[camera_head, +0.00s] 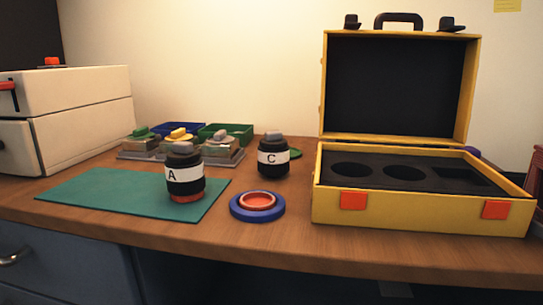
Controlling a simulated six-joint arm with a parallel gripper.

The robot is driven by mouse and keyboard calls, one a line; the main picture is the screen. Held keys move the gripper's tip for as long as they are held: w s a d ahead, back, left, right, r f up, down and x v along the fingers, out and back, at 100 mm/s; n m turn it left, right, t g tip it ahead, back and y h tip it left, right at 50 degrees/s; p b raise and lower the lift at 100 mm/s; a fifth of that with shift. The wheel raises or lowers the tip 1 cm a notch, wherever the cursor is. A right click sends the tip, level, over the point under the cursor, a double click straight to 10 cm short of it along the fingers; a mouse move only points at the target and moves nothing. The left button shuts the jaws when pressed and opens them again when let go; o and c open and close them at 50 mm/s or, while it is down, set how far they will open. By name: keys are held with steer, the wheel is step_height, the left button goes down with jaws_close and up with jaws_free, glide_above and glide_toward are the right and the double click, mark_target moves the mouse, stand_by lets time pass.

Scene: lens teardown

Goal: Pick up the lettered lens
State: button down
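Two black lettered lenses stand upright, each with a white band and a grey knob on top. The lens marked A (185,190) stands near the right part of the green mat, with a reddish ring at its base. The lens marked C (273,170) stands on the bare wood further back, to the right of A. A small green round piece shows partly behind C. My gripper is not in view.
A yellow case (415,211) stands open at the right, its black foam (340,182) holding empty cutouts. A blue ring with a red inner ring (257,216) lies in front of C. Lidded boxes (215,160) and blue and green bins (240,130) stand behind the mat (90,190). A white cabinet (80,110) is at left.

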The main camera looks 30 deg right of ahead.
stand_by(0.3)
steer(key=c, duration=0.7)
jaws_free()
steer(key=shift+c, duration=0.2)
